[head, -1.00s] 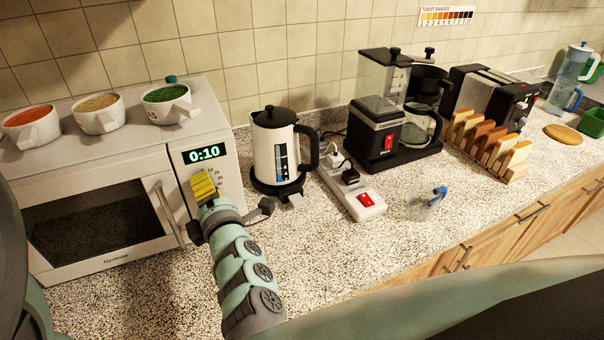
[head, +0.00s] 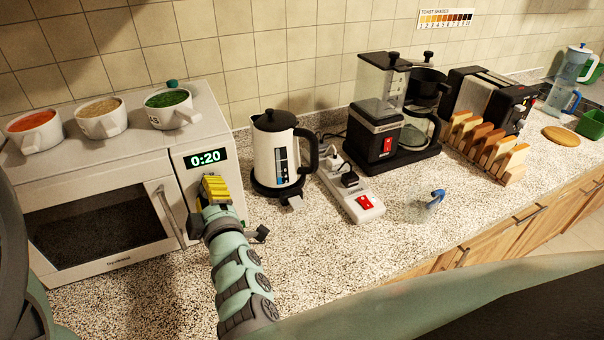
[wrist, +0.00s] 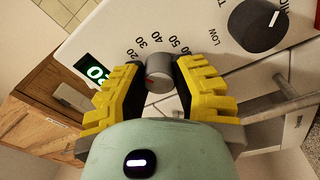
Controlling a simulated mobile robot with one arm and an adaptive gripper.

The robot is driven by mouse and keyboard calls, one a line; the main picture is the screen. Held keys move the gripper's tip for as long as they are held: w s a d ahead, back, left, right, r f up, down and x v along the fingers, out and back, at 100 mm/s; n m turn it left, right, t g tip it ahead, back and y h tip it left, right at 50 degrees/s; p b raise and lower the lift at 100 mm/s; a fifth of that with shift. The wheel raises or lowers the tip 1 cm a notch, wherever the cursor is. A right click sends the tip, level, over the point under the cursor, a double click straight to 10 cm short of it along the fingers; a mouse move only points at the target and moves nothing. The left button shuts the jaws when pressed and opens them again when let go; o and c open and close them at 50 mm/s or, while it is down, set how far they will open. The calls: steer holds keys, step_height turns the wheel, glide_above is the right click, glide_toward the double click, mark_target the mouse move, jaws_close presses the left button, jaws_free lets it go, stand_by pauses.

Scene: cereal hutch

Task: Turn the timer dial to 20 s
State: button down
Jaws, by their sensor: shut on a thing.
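The microwave (head: 75,185) stands at the left of the counter. Its green display (head: 205,158) reads 0:20 and shows partly in the wrist view (wrist: 94,73). The grey timer dial (wrist: 159,77) sits between the yellow fingers of my gripper (wrist: 160,72), which are shut on its sides. A reddish mark shows on the dial's left side. Printed numbers 20, 30, 40 and 50 show around it. In the head view my gripper (head: 216,189) is against the panel below the display and hides the dial.
A dark power knob (wrist: 258,26) is on the same panel. Cups (head: 100,118) stand on the microwave. A kettle (head: 275,155) and a power strip (head: 352,190) stand to its right. Farther right are a coffee maker (head: 375,140) and a toast rack (head: 487,148). The front counter is mostly clear.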

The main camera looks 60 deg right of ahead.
steer(key=shift+f, duration=0.1)
stand_by(0.4)
steer(key=c, duration=0.6)
jaws_free()
steer(key=shift+c, duration=0.2)
steer(key=v, duration=1.2)
